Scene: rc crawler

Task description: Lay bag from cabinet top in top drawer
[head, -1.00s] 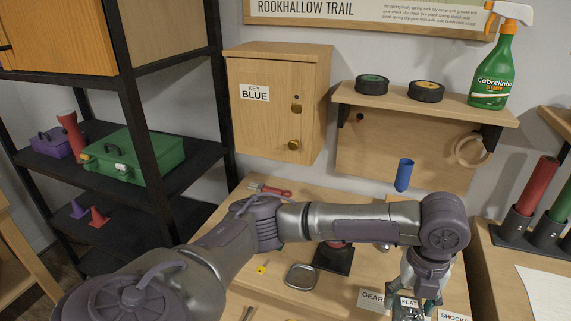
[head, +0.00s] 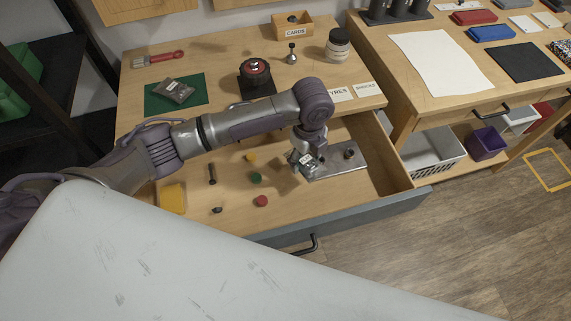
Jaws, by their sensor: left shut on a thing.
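The top drawer (head: 290,232) is pulled open below the cabinet top (head: 215,60). My left gripper (head: 302,162) reaches over the open drawer, pointing down. It is shut on a small greyish bag (head: 307,159) with a white label, mostly hidden by the fingers. The bag is above or beside the left end of a metal plate (head: 338,166) in the drawer; I cannot tell if they touch. Another dark bag (head: 174,90) with a pale label lies on a green mat (head: 155,103) on the cabinet top. My right gripper is not in view.
The drawer also holds a yellow block (head: 172,198), a dark pin (head: 212,174), a green piece (head: 256,177) and a red piece (head: 261,201). Its middle front has bare floor. A dark stand (head: 256,83), a jar (head: 338,44) and a cards box (head: 293,27) stand on the cabinet top.

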